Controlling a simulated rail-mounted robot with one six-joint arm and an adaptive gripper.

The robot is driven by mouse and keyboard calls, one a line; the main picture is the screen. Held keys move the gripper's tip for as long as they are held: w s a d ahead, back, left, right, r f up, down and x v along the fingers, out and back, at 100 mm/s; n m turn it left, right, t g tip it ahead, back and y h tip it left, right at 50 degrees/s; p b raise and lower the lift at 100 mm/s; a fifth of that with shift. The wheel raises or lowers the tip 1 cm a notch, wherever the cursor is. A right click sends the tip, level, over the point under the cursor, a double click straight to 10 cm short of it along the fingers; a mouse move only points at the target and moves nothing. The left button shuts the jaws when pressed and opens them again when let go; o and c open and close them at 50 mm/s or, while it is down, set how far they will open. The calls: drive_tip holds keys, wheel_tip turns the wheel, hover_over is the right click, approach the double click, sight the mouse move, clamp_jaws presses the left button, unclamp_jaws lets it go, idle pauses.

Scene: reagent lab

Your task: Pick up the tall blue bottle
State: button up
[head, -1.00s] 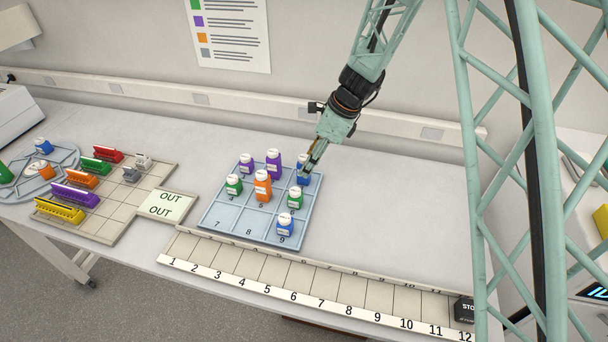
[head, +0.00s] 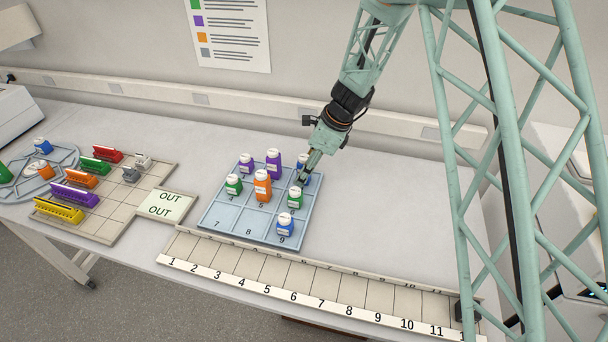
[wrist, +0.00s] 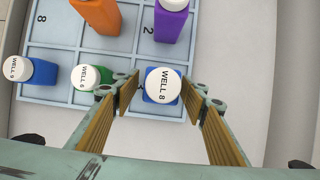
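In the wrist view my gripper (wrist: 163,90) is open, with one ribbed finger on each side of the cap and visible gaps on both sides. The bottle appears beyond or level with the fingertips; I cannot tell the exact depth. I see no contact.
A green bottle (head: 295,201) stands just in front, close to the left finger in the wrist view. A tall orange bottle (head: 262,188), a tall purple bottle (head: 273,165) and a short blue bottle (head: 285,228) share the tray. The table right of it is clear.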

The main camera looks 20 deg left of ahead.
sight(304, 157)
drive_tip(key=shift+c, duration=0.5)
drive_tip(key=c, duration=0.8)
drive_tip(key=shift+c, duration=0.2)
drive_tip(key=shift+r+p, duration=0.55)
drive_tip(key=shift+r, duration=4.5)
